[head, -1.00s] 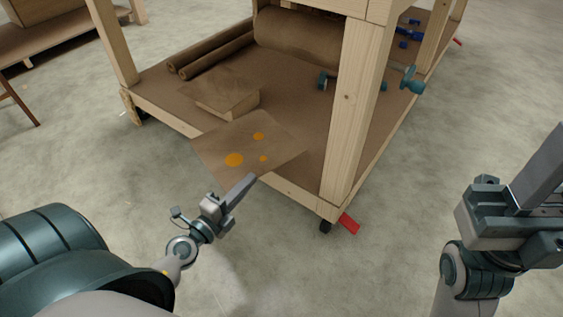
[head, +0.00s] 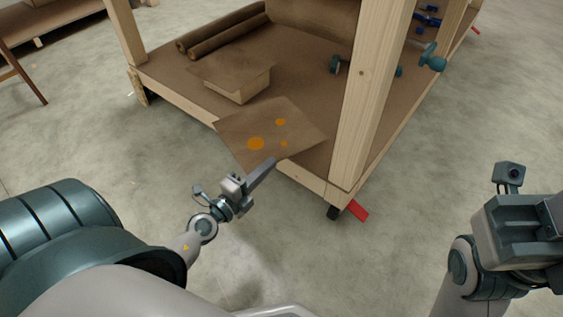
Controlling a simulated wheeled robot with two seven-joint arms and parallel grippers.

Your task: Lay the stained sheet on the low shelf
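The stained sheet (head: 236,128) is brown and flat with orange spots. It is at the front edge of the low shelf (head: 300,92), partly over the shelf and partly out past its edge. My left gripper (head: 266,166) is at the sheet's near edge, with its fingers reaching to it. The fingers look closed together on that edge. Whether the sheet's far part touches the shelf I cannot tell. My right gripper (head: 520,230) is at the right side, away from the shelf; its fingertips do not show clearly.
Brown rolls (head: 222,36) lie farther back. A wooden post (head: 372,95) stands right of the sheet. Teal clamps (head: 432,58) are at the right. A red wheel pedal (head: 357,209) juts out below.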

